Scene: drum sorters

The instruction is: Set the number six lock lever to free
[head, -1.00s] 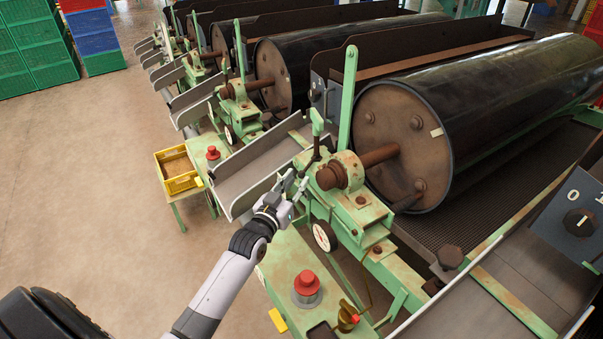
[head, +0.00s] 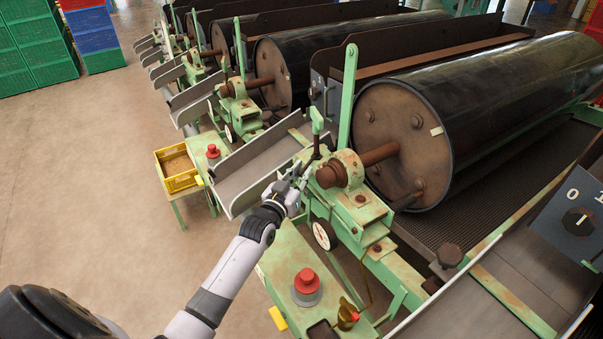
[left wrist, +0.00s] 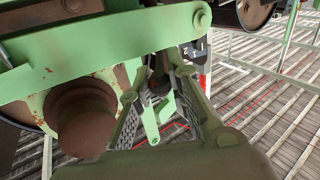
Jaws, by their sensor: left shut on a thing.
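The nearest drum sorter has a green-gripped lever (head: 316,122) on a dark rod beside the rusty shaft end and bearing block. My left gripper (head: 299,180) is at the foot of this lever, above the inner end of the grey chute. In the left wrist view its two fingers (left wrist: 158,88) are closed around a narrow dark and green piece (left wrist: 152,122), which looks like part of a lever. The fingers partly hide the grip. I cannot read a number six or a free mark. My right gripper is not in view.
The black drum (head: 480,110) and the green frame lie just right of my left gripper. A red button (head: 307,282) stands on the green box in front. A yellow crate (head: 178,178) is at left, with open floor beyond. More sorters stand behind.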

